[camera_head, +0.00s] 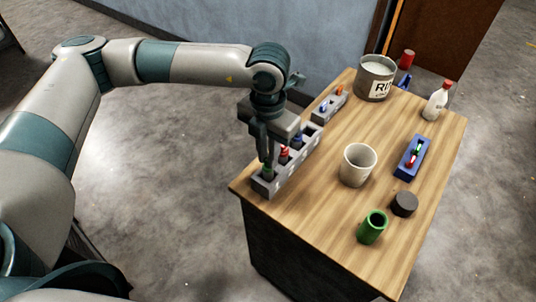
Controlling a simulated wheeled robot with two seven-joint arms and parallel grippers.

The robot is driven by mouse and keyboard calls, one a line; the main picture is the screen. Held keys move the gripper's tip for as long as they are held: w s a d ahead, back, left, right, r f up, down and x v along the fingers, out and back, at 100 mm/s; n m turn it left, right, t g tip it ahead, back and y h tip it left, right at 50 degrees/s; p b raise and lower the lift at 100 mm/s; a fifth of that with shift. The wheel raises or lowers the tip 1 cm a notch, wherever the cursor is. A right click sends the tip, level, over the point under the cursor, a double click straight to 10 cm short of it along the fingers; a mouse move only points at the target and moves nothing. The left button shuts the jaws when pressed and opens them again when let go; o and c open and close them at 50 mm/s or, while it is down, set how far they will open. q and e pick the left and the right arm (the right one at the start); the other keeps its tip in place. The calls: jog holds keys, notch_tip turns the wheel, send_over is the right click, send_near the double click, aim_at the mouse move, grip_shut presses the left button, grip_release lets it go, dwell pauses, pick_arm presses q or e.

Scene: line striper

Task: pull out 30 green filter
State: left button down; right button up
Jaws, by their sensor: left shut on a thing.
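A green filter (268,173) stands in the near-left end slot of a long grey rack (292,172) at the table's left edge. My left gripper (267,160) points down from above and is shut on the top of the green filter. The filter's lower part is hidden in the slot, and the fingers cover much of its top. A red filter (284,152) and a blue filter (297,141) stand in further slots of the same rack. Any number on the filters is too small to read. My right gripper is not in view.
On the wooden table (315,216) stand a smaller grey rack (326,110), a lettered can (374,80), a white bottle (436,103), a blue tray (412,158), a whitish cup (357,166), a dark round piece (404,204) and a green cup (371,227). The front-left tabletop is clear.

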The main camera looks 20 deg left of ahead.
pick_arm(q)
jog(key=shift+r, duration=0.35)
jog(key=shift+r, duration=0.1)
dwell(0.5)
jog(key=shift+r+p, duration=0.8)
jog(key=shift+r, duration=2.6)
